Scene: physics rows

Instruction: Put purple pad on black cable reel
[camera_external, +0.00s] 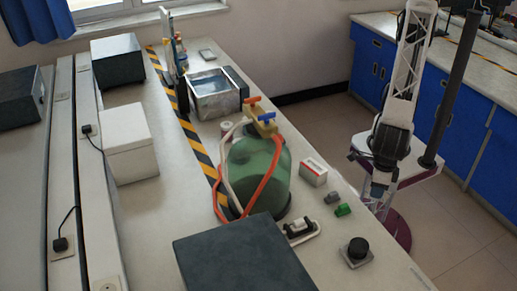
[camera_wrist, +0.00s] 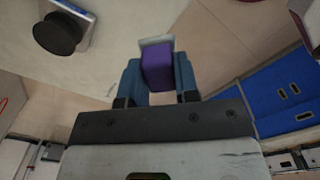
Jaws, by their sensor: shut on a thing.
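My gripper (camera_wrist: 158,78) is shut on the purple pad (camera_wrist: 158,62), which sits between the two blue-teal fingers in the wrist view. A pale grey edge shows at the pad's far end. The black cable reel (camera_external: 357,250) stands on a small grey plate near the right edge of the bench in the external view. In the wrist view the reel (camera_wrist: 58,34) is at the upper left, apart from the pad. In the external view my gripper (camera_external: 379,192) hangs beyond the bench's right edge; the pad cannot be made out there.
A large dark grey box (camera_external: 240,255) lies left of the reel. A green glass jar (camera_external: 258,170) with hoses, a red-white box (camera_external: 314,172), a green block (camera_external: 343,210) and a grey block (camera_external: 332,197) stand nearby. The bench around the reel is mostly clear.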

